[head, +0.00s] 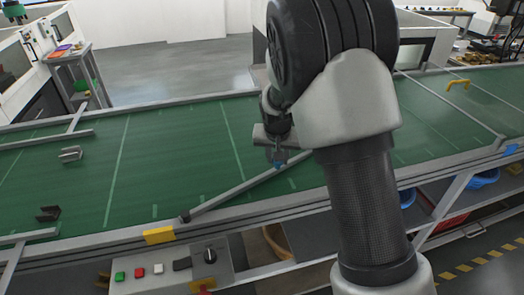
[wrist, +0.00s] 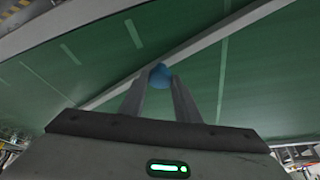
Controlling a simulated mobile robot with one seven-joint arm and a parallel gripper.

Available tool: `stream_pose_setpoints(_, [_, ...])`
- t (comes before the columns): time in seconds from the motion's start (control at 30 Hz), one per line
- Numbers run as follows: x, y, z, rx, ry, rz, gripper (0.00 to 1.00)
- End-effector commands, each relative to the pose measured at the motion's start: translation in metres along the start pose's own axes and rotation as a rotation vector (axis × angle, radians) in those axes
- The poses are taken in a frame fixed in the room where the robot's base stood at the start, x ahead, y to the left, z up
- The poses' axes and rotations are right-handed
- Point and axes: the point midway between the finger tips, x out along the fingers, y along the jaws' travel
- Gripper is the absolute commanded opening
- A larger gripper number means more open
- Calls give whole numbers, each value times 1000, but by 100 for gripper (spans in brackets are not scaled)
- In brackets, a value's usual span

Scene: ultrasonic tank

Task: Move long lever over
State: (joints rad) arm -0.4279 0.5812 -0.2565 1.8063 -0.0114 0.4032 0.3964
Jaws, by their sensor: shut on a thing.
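The long lever (head: 236,192) is a grey bar lying diagonally across the green conveyor belt. Its near end is at a dark pivot on the front rail, and it runs up to the right until my arm hides its far part. In the wrist view the lever (wrist: 215,37) crosses behind my fingertips. A round blue knob (wrist: 160,74) on the lever sits between the fingertips. My gripper (head: 279,158) is shut on this knob, pointing down above the belt; it also shows in the wrist view (wrist: 158,82).
A grey bracket (head: 70,154) and a dark bracket (head: 48,213) lie on the belt at left, near shorter grey bars (head: 45,139). A yellow arched piece (head: 458,84) is at far right. A control box (head: 165,277) hangs at the front.

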Motion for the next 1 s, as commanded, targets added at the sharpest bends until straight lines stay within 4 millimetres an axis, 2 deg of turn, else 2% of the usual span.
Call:
stream_pose_setpoints(0.03, [-3, 8, 11, 32, 0, 16, 0])
stream_pose_setpoints(0.23, [-19, 37, 44, 168, -1, 73, 0])
stream_pose_setpoints(0.5, [-33, 57, 76, 293, 0, 124, 0])
stream_pose_setpoints(0.7, [-37, 63, 87, 335, 1, 139, 0])
stream_pose_setpoints(1.0, [-38, 65, 91, 347, -2, 146, 0])
